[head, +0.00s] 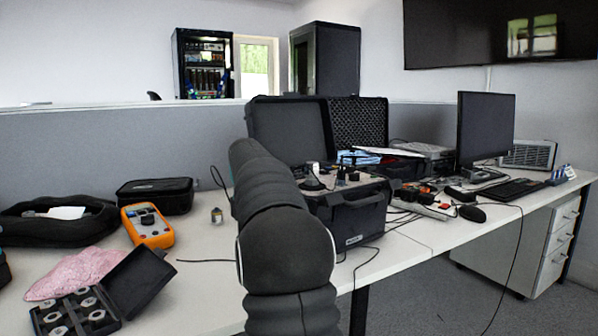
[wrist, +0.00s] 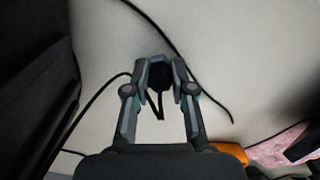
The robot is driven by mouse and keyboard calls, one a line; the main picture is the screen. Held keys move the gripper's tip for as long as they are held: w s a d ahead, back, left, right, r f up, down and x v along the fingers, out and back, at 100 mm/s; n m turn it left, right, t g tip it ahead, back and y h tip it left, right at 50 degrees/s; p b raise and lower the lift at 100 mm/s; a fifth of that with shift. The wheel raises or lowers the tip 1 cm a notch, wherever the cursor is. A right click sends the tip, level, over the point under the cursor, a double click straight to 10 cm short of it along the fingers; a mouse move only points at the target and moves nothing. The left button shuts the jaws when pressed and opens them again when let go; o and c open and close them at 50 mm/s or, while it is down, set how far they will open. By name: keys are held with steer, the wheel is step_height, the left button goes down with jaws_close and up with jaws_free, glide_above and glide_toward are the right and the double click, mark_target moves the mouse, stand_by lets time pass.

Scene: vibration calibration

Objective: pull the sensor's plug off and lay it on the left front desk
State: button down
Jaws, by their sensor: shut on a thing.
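In the wrist view my gripper (wrist: 160,72) is shut on a small dark piece, the plug (wrist: 160,78), above the pale desk top (wrist: 230,50). A thin black cable bends down from between the fingers. The plug's end is too dark to make out. In the head view my dark arm hides the gripper and plug. The white left front desk (head: 190,290) extends left of my arm. A small metallic cylinder (head: 217,215) stands on it; I cannot tell whether it is the sensor.
An orange meter (head: 147,225), a pink bag (head: 75,274) and an open black case of round parts (head: 75,315) occupy the desk's left. A loose black cable (head: 205,261) lies left of my arm. A large open black case (head: 350,216) stands right.

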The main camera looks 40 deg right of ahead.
steer(key=shift+f, duration=0.3)
steer(key=c, duration=0.9)
jaws_free()
steer(key=shift+r+p, duration=1.4)
steer(key=shift+p, duration=0.05)
steer(key=shift+r+p, duration=0.35)
steer(key=shift+r, duration=0.75)
step_height(320, 180, up, 12)
